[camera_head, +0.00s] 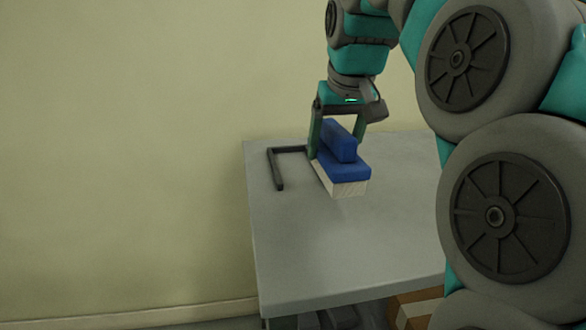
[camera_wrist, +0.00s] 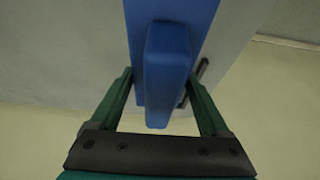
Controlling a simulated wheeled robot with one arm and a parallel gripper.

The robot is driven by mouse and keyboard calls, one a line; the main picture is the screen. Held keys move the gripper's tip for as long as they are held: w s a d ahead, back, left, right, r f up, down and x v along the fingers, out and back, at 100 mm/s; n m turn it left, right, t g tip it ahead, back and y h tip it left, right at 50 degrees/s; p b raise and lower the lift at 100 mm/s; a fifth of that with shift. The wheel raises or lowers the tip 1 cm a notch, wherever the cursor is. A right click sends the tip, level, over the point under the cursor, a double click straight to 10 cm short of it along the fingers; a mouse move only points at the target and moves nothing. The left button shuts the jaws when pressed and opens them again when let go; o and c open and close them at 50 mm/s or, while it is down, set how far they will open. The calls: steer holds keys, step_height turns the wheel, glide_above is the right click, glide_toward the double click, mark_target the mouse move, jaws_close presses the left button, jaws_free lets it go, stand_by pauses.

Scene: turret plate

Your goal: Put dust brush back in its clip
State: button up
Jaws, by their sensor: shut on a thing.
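The dust brush (camera_head: 346,172) has a blue body with a raised blue handle and pale bristles underneath. My gripper (camera_head: 338,150) is shut on it, with the green fingers on either side of the blue part. The brush is level, bristles down, over the grey table; I cannot tell whether the bristles touch the top. The brush (camera_wrist: 172,60) also fills the upper middle of the wrist view between the fingers. The clip (camera_head: 276,170) is a dark, bracket-shaped piece on the table, left of the brush.
The grey table (camera_head: 320,250) is bare in front of the brush and clip. A plain wall (camera_head: 120,150) stands behind and to the left. A brown box (camera_head: 415,308) and dark objects (camera_head: 340,317) are below the table's front edge.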

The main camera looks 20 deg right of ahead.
steer(key=shift+w+d+f, duration=0.1)
steer(key=shift+w+d, duration=0.05)
steer(key=shift+w, duration=0.15)
steer(key=w, duration=0.5)
steer(key=w+f+p, duration=0.1)
steer(key=w, duration=0.4)
steer(key=w+a+p, duration=0.1)
steer(key=w, duration=0.4)
steer(key=shift+a+f, duration=0.1)
steer(key=shift+f, duration=1.85)
steer(key=shift+f, duration=0.1)
steer(key=o, duration=1.5)
steer(key=shift+c, duration=0.2)
steer(key=shift+s+r, duration=0.1)
steer(key=shift+r, duration=0.55)
steer(key=v, duration=1)
steer(key=shift+r, duration=0.4)
steer(key=shift+s+a, duration=0.1)
steer(key=shift+s, duration=0.05)
